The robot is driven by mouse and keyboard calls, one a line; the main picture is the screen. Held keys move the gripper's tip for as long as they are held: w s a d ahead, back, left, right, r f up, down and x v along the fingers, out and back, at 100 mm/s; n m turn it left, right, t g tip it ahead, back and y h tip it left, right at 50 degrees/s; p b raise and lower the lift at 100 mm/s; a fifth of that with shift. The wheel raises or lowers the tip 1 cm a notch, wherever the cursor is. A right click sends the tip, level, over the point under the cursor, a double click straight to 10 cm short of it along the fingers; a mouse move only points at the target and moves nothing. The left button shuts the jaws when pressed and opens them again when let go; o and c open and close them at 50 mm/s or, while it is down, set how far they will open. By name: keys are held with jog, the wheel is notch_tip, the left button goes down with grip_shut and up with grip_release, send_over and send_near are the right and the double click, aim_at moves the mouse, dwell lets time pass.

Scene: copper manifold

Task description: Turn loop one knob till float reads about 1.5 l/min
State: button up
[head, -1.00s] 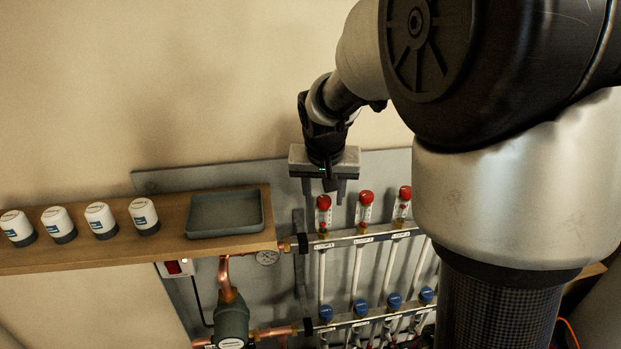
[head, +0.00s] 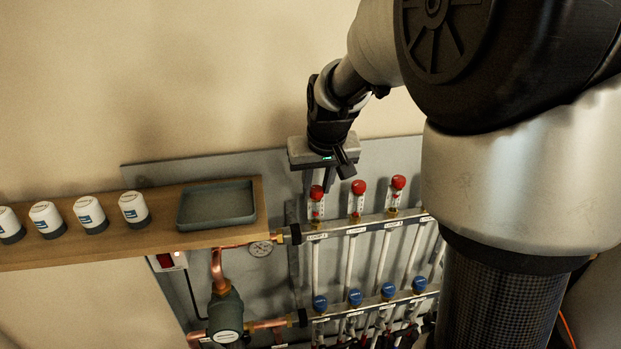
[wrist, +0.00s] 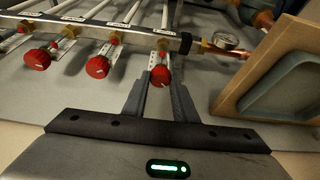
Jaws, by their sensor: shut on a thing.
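The leftmost red knob (head: 317,192), which I take to be loop one's, sits atop a clear float tube on the upper rail. In the wrist view this knob (wrist: 160,76) lies between my two finger ends. My gripper (head: 318,184) reaches down onto it from above, and the wrist view shows my gripper (wrist: 160,88) shut on it. The float tube (head: 316,210) shows below the knob; its reading is too small to make out.
More red knobs (head: 358,187) stand close to the right along the upper rail (head: 340,231). Blue caps (head: 354,297) line the lower rail. A wooden shelf (head: 160,238) at left holds a grey tray (head: 182,218) and several white-and-grey actuators (head: 133,208). A gauge (head: 261,248) sits under the shelf.

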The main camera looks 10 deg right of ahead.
jog(key=o, duration=1)
jog(key=shift+o, duration=0.2)
jog(key=p+v, duration=0.2)
jog(key=v, duration=1.5)
jog(key=shift+s+r, duration=0.15)
jog(key=shift+r, duration=0.05)
